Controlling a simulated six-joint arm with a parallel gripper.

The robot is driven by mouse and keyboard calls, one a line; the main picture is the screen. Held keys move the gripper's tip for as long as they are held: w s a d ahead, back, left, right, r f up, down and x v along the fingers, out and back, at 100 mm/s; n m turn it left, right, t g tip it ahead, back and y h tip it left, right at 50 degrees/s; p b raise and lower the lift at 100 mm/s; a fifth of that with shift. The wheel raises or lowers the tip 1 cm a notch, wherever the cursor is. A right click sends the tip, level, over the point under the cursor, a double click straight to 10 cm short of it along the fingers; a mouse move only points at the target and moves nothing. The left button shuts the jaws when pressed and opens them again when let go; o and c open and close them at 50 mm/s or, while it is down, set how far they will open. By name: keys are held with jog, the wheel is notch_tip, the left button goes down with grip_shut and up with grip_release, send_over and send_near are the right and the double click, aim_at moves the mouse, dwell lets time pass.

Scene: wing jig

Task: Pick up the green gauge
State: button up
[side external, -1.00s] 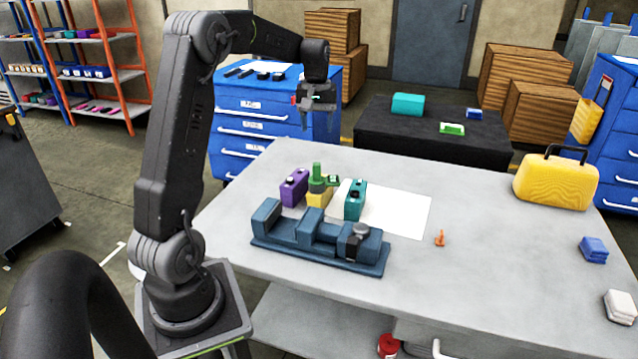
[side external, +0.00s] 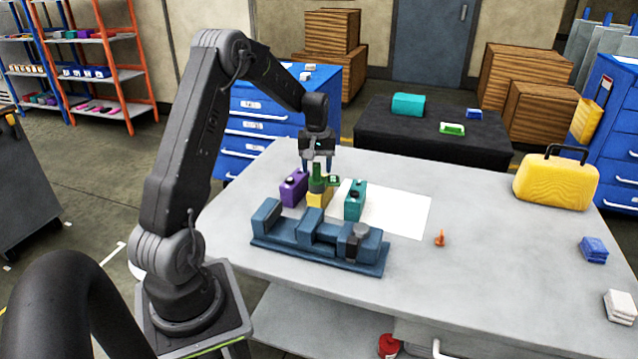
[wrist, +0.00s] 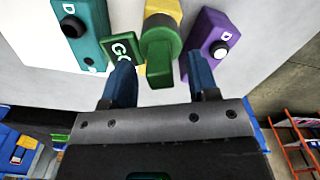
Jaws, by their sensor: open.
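The green gauge (side external: 316,181) stands upright on a yellow block (side external: 318,199) between a purple block (side external: 294,189) and a teal block (side external: 355,200). In the wrist view the gauge (wrist: 159,52) has a round stem and a flat green tag lettered "GO" on its left. My gripper (side external: 317,168) is open, pointing down at the gauge's upper end. In the wrist view its blue fingers (wrist: 160,72) lie to either side of the stem, with the left one close to the tag. I cannot tell whether they touch the gauge.
A blue jig (side external: 318,243) stands in front of the blocks on the grey table (side external: 480,270). A yellow case (side external: 556,182) stands at the far right.

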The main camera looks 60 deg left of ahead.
jog(key=shift+f, duration=0.95)
grip_shut()
jog(key=shift+r, duration=0.1)
